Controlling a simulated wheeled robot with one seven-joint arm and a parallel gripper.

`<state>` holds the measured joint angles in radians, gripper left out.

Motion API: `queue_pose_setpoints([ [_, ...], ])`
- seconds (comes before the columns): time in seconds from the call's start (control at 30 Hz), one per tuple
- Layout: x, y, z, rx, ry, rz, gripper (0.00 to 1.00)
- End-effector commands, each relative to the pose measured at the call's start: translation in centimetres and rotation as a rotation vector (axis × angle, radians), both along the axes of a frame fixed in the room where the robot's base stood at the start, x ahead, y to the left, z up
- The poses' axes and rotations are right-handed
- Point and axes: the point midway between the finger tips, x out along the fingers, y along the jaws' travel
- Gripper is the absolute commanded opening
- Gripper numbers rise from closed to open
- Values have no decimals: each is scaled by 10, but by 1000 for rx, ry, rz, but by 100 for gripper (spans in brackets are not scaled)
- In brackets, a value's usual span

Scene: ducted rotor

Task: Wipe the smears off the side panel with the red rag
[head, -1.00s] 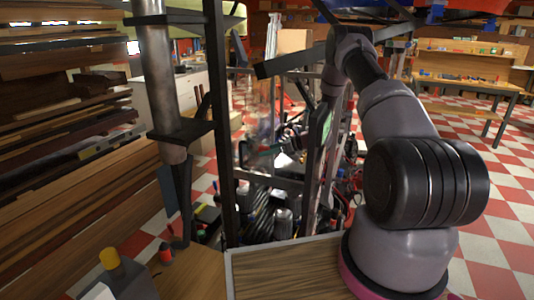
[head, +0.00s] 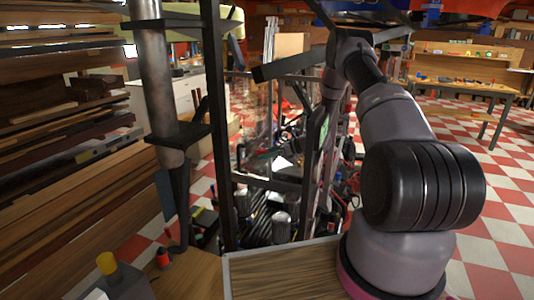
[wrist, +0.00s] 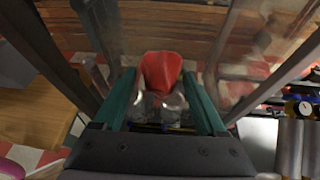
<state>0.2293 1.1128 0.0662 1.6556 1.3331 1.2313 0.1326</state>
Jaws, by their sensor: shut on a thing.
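In the wrist view, the red rag (wrist: 161,71) sits bunched between the green fingers of my gripper (wrist: 160,92), which is shut on it. Beyond the rag is a see-through side panel (wrist: 235,40) between dark frame bars. Pale, hazy smears (wrist: 248,72) show on the panel to the right of the rag. The rag is close to the panel, but I cannot tell whether it touches.
A dark upright frame (head: 222,150) and a metal pipe (head: 153,75) stand in front of cluttered machinery (head: 275,215). Stacked planks (head: 70,170) fill the left. A bottle with an orange cap (head: 122,278) stands at the lower left.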

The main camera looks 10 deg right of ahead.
Motion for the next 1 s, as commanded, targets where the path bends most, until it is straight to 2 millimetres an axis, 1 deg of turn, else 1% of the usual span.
queue_pose_setpoints([
  [0.17, -5, 2, 0, -1, 0, 0, 29],
  [0.5, -28, 18, 0, -1, 1, 1, 29],
  [0.83, -37, 24, 0, -1, 1, 1, 29],
  [1.0, -48, 32, -1, -1, 2, 1, 29],
])
